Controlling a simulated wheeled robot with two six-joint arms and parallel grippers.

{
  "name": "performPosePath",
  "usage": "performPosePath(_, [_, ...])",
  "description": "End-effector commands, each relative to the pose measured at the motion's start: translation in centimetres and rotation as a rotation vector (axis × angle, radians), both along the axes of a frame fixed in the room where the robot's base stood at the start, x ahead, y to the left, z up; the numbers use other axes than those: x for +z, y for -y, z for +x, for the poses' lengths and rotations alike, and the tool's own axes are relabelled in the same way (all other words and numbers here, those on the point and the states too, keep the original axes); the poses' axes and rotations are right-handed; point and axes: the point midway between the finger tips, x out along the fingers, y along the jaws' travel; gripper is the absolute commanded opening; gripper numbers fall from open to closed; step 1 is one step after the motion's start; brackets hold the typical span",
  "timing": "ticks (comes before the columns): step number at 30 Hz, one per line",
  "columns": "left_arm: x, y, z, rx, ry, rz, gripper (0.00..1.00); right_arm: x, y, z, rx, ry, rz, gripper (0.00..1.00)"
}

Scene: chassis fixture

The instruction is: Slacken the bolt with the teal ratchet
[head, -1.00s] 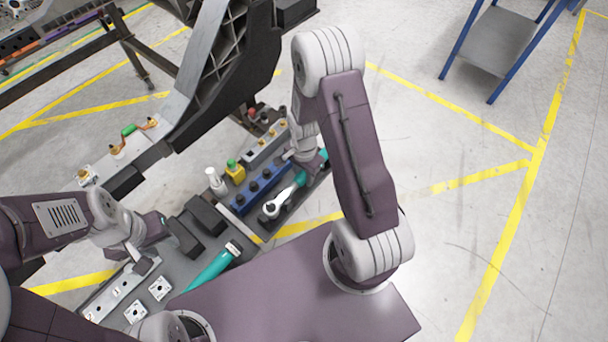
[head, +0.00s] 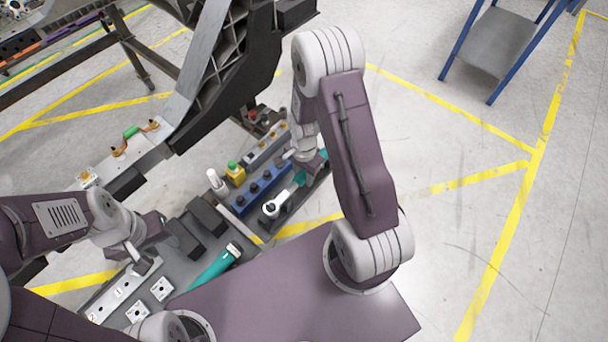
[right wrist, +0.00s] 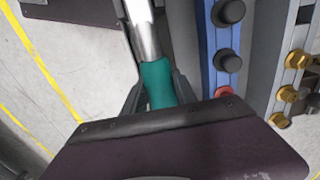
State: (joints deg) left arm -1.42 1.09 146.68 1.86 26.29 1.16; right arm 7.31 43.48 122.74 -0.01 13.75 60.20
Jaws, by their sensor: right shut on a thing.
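The teal ratchet (head: 299,179) lies in a dark tray at the right end of the bench, its silver head (head: 270,209) toward the lower left. My right gripper (head: 312,166) is over its handle. In the right wrist view the teal handle (right wrist: 157,84) sits between the two fingers of my right gripper (right wrist: 158,94), which is shut on it. My left gripper (head: 148,258) is low over the left part of the bench; its fingers are too unclear to judge. Brass bolts (head: 117,151) stand on the chassis beam; I cannot tell which is the task's bolt.
A blue socket rack (head: 262,190) runs close beside the ratchet. A yellow bottle (head: 235,174) and a white bottle (head: 215,180) stand left of it. Dark blocks (head: 195,227) and another teal-handled tool (head: 214,267) lie nearer. The black chassis frame (head: 225,85) rises behind.

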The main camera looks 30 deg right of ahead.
Motion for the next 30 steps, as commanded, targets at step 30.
performPosePath(30, [5.9,0.0,0.0,0.000,0.000,0.000,0.36,6.7,-0.1,0.5,0.029,0.002,0.000,0.00])
